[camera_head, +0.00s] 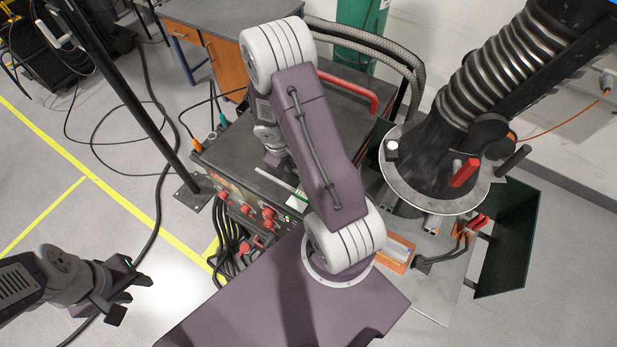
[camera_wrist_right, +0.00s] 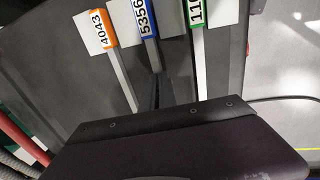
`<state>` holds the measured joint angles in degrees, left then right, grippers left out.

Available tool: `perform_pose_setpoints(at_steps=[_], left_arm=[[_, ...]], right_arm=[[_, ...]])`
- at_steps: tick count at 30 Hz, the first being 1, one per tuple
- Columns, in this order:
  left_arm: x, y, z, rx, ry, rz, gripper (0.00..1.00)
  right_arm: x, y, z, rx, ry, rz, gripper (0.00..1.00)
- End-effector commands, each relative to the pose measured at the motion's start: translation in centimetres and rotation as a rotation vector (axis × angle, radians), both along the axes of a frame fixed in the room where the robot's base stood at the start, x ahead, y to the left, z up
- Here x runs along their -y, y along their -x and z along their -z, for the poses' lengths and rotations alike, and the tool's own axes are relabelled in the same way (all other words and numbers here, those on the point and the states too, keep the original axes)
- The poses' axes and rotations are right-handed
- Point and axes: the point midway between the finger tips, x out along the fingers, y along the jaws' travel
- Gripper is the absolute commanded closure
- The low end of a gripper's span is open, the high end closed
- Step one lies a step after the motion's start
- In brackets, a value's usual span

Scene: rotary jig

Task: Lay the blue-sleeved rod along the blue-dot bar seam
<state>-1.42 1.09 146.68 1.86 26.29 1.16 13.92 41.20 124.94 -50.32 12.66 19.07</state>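In the right wrist view, the blue-sleeved rod (camera_wrist_right: 149,25) lies on a dark flat top, its sleeve reading 5356. An orange-sleeved rod (camera_wrist_right: 102,30) lies to its left and a green-sleeved rod (camera_wrist_right: 196,14) to its right. The dark fingers of my right gripper (camera_wrist_right: 154,92) are over the bare part of the blue-sleeved rod; whether they touch it is unclear. In the head view my right arm mostly hides this gripper. My left gripper (camera_head: 128,297) is open and empty over the floor at the lower left. I cannot make out the blue-dot bar seam.
The rods lie on a dark machine (camera_head: 228,150) with red connectors and a red handle. A round metal plate (camera_head: 385,185) with a ribbed dark column stands to its right. An orange tray (camera_head: 396,252) sits below the plate. A black post (camera_head: 130,105) stands at left.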

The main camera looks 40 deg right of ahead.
Motion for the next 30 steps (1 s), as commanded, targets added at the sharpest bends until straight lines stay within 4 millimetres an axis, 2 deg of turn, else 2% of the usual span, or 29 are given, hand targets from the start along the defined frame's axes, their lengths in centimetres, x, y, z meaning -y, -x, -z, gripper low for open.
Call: perform_pose_setpoints(at_steps=[7, 14, 17, 24, 30], left_arm=[[0.0, 0.0, -0.5, 0.000, 0.000, 0.000, 0.64], [0.0, 0.0, -2.2, 0.000, 0.000, 0.000, 0.64], [0.0, 0.0, -1.7, 0.000, 0.000, 0.000, 0.64], [0.0, 0.0, -2.8, 0.000, 0.000, 0.000, 0.64], [0.0, 0.0, -3.6, 0.000, 0.000, 0.000, 0.64]], right_arm=[[0.0, 0.0, -0.8, 0.002, 0.001, 0.002, 1.00], [0.2, 0.1, -4.9, 0.004, 0.001, 0.003, 1.00], [2.0, 1.8, -5.7, 0.003, 0.001, 0.008, 1.00], [5.8, 5.3, -9.0, 0.001, 0.001, 0.009, 1.00], [7.8, 7.1, -10.6, 0.001, 0.001, 0.005, 1.00]])
